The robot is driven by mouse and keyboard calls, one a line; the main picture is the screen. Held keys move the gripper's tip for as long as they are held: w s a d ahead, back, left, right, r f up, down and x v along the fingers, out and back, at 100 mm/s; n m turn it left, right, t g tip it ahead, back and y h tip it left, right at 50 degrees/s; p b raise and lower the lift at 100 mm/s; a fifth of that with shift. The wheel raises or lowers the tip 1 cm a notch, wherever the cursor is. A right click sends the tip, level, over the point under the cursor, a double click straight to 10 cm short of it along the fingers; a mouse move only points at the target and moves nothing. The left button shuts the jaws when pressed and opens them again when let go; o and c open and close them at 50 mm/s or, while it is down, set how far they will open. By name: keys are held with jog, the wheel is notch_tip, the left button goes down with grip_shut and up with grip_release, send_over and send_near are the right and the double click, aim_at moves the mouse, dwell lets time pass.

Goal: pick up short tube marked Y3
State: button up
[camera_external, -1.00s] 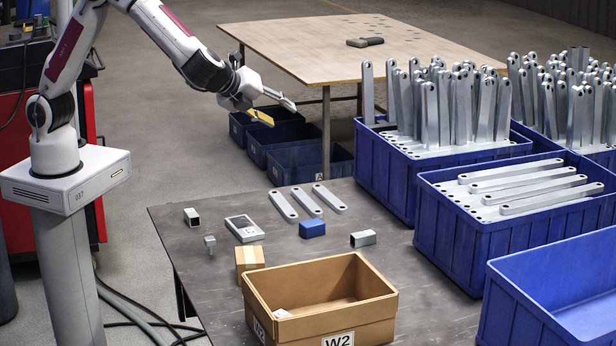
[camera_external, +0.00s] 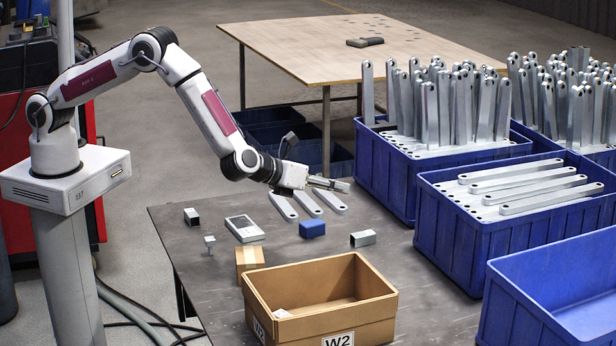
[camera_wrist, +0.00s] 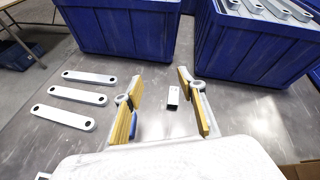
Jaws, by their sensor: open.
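Two short square metal tubes lie on the dark table. One short tube (camera_external: 363,238) is right of the blue block, and the other short tube (camera_external: 191,217) is at the far left. I cannot read a Y3 mark on either in the outside view. My gripper (camera_external: 331,186) is open and empty above the table, over the flat links. In the wrist view, the right-hand tube (camera_wrist: 173,97) shows between the spread yellow-padded fingers of my gripper (camera_wrist: 160,78), below them and nearer the right finger. It has a small mark too fine to read.
Flat links (camera_external: 283,206) lie behind the blue block (camera_external: 313,229). A grey device (camera_external: 244,228), a bolt (camera_external: 210,243) and a small carton (camera_external: 249,258) are at left. The open W2 box (camera_external: 262,305) stands in front. Blue bins (camera_external: 455,240) line the right.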

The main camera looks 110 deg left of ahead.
aim_at(361, 234)
jog(key=w+f+m, duration=0.1)
jog(key=f, duration=0.2)
jog(key=w+d+f+m+t, duration=0.1)
jog(key=f, duration=0.3)
jog(key=w+f+m, duration=0.1)
jog(key=f+m, duration=0.1)
jog(key=f, duration=0.1)
jog(key=shift+d+f+t+h, duration=0.3)
jog(key=shift+f+h, duration=0.1)
jog(key=shift+w+a, duration=0.1)
jog(key=shift+x, duration=1.15)
jog(key=shift+a+f, duration=0.1)
jog(key=shift+x, duration=2.45)
jog(key=shift+a, duration=0.1)
